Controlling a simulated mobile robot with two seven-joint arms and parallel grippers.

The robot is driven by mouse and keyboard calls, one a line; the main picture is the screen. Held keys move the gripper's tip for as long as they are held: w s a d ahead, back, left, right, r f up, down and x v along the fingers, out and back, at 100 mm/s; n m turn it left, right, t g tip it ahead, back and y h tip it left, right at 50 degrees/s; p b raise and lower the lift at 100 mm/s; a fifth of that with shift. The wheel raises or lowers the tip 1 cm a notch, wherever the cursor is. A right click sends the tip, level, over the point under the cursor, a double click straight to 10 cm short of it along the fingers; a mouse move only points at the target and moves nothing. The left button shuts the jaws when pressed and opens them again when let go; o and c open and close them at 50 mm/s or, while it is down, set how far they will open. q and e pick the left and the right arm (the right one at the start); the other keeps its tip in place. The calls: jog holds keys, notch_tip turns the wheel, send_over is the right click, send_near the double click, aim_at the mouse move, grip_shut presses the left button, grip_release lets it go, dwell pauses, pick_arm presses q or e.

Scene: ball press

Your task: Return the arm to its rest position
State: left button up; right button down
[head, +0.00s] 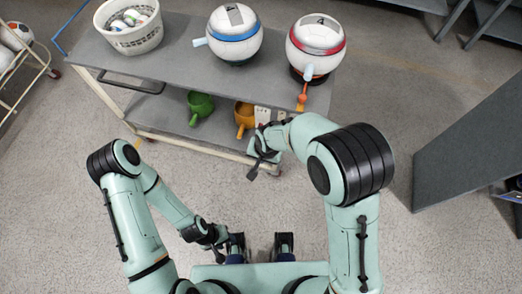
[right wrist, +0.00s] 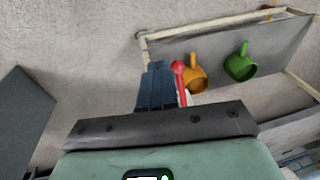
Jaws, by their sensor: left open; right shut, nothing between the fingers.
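My left arm is folded at the lower left in the head view. Its gripper (head: 217,249) is open and empty, low in front of my body and apart from the cart (head: 175,62). My right arm reaches forward in the head view. Its gripper (head: 254,172) is near the cart's front edge, pointing down. In the right wrist view the dark blue fingers (right wrist: 157,86) are shut with nothing between them. A red round-ended piece (right wrist: 179,72) shows just beside them; I cannot tell whether it touches them.
On the cart's top are a white basket (head: 139,39), a blue-banded ball (head: 234,46) and a red-banded ball (head: 314,60). A green cup (head: 200,105) and an orange cup (head: 244,116) are on the lower shelf. A grey panel (head: 470,145) stands at right. Floor between cart and body is clear.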

pick_arm(q)
jog(key=shift+r, duration=0.1)
pick_arm(e)
jog(key=shift+s+r, duration=0.65)
jog(key=shift+s, duration=0.1)
jog(key=shift+f, duration=0.1)
jog(key=s+d+f+g+p, duration=0.2)
jog(key=s+d+f, duration=0.65)
jog(key=f, duration=0.35)
pick_arm(q)
jog(key=r, duration=0.1)
jog(key=w+r+p, duration=0.1)
jog(key=r, duration=0.2)
jog(key=shift+w+p, duration=0.35)
jog(key=shift+w, duration=0.05)
pick_arm(e)
jog(key=s+d+f+y, duration=0.2)
jog(key=s+f, duration=0.3)
jog(key=s, duration=0.6)
jog(key=shift+s+d+m+g, duration=0.2)
jog(key=shift+s+m+g, duration=0.1)
jog(key=shift+s+g, duration=0.1)
